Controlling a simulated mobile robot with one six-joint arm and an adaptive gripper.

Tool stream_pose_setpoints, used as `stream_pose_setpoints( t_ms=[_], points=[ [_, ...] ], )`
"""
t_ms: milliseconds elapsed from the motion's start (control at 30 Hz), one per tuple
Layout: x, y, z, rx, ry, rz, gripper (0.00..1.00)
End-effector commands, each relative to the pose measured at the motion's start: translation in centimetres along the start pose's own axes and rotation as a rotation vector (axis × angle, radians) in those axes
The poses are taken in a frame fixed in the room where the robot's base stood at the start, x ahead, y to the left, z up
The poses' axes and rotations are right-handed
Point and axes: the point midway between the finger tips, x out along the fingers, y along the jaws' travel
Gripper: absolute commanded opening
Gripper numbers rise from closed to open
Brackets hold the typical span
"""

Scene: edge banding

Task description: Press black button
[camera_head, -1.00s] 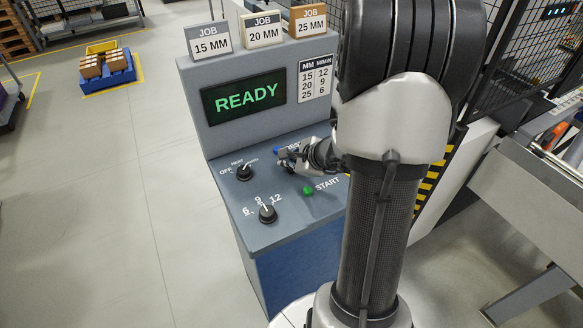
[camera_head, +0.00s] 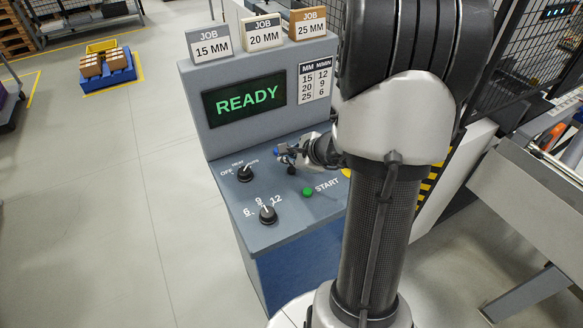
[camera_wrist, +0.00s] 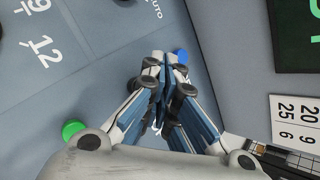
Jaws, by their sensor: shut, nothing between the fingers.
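I see no plainly black button. The dark controls on the sloped panel (camera_head: 232,203) are two rotary knobs: the OFF/HEAT/AUTO knob (camera_head: 244,174) and the 6/9/12 knob (camera_head: 268,214). A green START button (camera_head: 308,192) sits to their right; it also shows in the wrist view (camera_wrist: 73,130). A blue button (camera_wrist: 181,56) shows just beside my fingertips in the wrist view. My gripper (camera_wrist: 164,60) is shut and empty, over the back part of the panel. In the head view my gripper (camera_head: 284,153) partly covers that area. I cannot tell whether the fingertips touch anything.
The upright face behind the panel carries a READY screen (camera_head: 244,98) and a number chart (camera_head: 315,80). JOB blocks, such as the 20 MM one (camera_head: 263,31), stand on top. My arm hides the panel's right end, where a yellow part (camera_head: 346,173) peeks out.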

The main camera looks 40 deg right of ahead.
Motion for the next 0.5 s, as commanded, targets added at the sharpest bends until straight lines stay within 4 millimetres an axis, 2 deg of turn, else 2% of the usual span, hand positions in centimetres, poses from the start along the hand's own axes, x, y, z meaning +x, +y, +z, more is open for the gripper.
stream_pose_setpoints(
  t_ms=[300, 500],
  points=[
    [-2.5, -1.9, 1.8, -0.001, 0.000, -0.002, 0.00],
    [-3.3, -2.4, 2.4, 0.000, 0.000, -0.001, 0.00]
  ],
)
